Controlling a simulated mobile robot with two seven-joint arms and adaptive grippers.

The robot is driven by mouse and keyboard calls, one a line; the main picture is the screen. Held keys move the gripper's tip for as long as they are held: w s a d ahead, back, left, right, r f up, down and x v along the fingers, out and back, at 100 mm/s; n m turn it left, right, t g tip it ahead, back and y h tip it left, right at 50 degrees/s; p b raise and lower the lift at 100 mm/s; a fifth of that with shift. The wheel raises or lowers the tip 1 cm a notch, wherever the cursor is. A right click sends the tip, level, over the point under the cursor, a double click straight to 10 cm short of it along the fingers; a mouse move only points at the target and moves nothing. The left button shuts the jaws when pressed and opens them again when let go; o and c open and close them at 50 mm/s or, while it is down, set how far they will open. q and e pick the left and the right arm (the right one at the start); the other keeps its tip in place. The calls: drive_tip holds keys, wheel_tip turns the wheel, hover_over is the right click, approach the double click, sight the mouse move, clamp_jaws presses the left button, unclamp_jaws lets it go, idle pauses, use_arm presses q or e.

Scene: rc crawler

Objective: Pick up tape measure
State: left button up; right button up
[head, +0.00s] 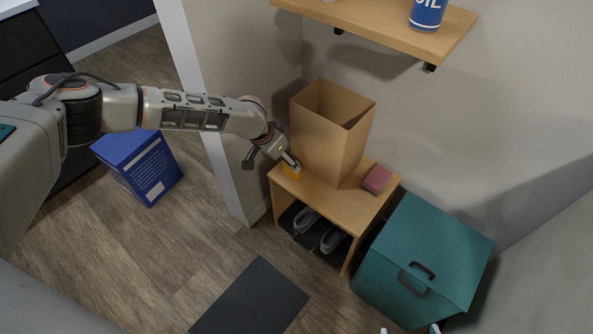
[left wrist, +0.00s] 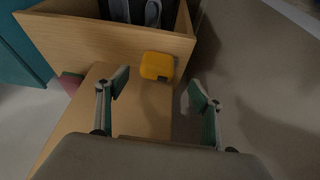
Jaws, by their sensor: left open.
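The yellow tape measure (left wrist: 157,66) lies on the corner of the wooden bench top, beside the carton. My left gripper (head: 289,163) reaches down over that corner. In the left wrist view its two fingers (left wrist: 160,88) are apart, with nothing between the tips, and the tape measure shows just beyond the gap. Two small pale tips at the bottom edge of the head view may be my right gripper; too little shows to tell its state.
A tall open carton (head: 325,130) stands on the bench (head: 345,207) close to my left gripper. A pink block (head: 377,179) lies right of it. Shoes sit in the bench. A teal chest (head: 420,250) stands at right, a shelf (head: 395,30) above, a blue box (head: 138,165) at left.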

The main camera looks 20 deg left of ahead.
sight(288, 168)
use_arm(q)
drive_tip(key=b+x, duration=0.1)
drive_tip(key=x, duration=0.1)
drive_tip(key=b+x, duration=0.1)
drive_tip(key=x, duration=0.1)
drive_tip(key=b+x, duration=0.1)
drive_tip(key=x, duration=0.2)
drive_tip(key=shift+s+d+f, duration=0.1)
drive_tip(key=shift+s+d, duration=0.05)
drive_tip(key=shift+s, duration=0.2)
drive_tip(key=shift+w+f+b, duration=0.2)
drive_tip(key=shift+f+b, duration=0.1)
drive_tip(key=shift+w+d, duration=0.1)
drive_tip(key=shift+w, duration=0.1)
drive_tip(key=shift+w+r, duration=0.1)
drive_tip(key=shift+r, duration=0.25)
drive_tip(key=c, duration=1.3)
use_arm(e)
drive_tip(key=a, duration=0.1)
drive_tip(key=w+a+r, duration=0.1)
drive_tip(key=a+r+m+t+y, duration=0.1)
drive_tip(key=shift+w+r, duration=0.1)
drive_tip(key=shift+w, duration=0.2)
